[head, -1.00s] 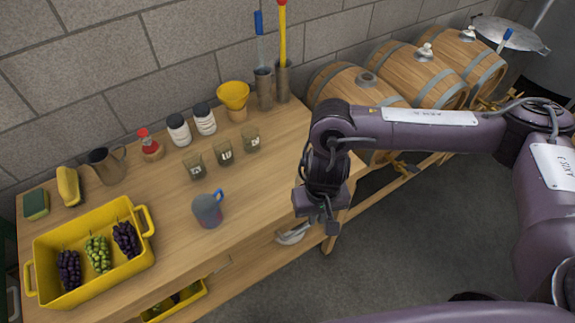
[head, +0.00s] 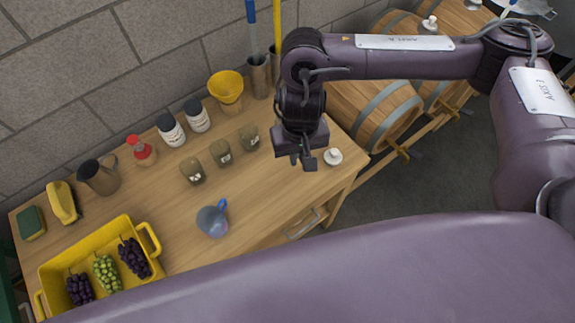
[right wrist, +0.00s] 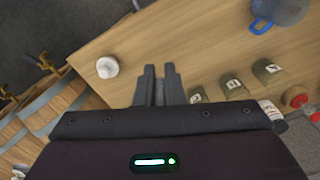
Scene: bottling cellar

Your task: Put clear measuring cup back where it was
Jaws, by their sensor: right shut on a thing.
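The clear measuring cup (head: 212,220), bluish and see-through with a blue handle, stands on the wooden table near its front edge. It also shows at the top right of the right wrist view (right wrist: 288,10). My right gripper (head: 309,163) is above the table's right end, well right of the cup and apart from it. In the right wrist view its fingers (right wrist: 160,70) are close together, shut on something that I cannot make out. My left gripper is not in view.
A white stopper (head: 333,156) lies beside my right gripper. Several labelled small glasses (head: 220,153) stand behind the cup, with jars (head: 170,130) and a yellow funnel (head: 227,88) farther back. A yellow crate (head: 60,262) of grapes is at left. The table around the cup is clear.

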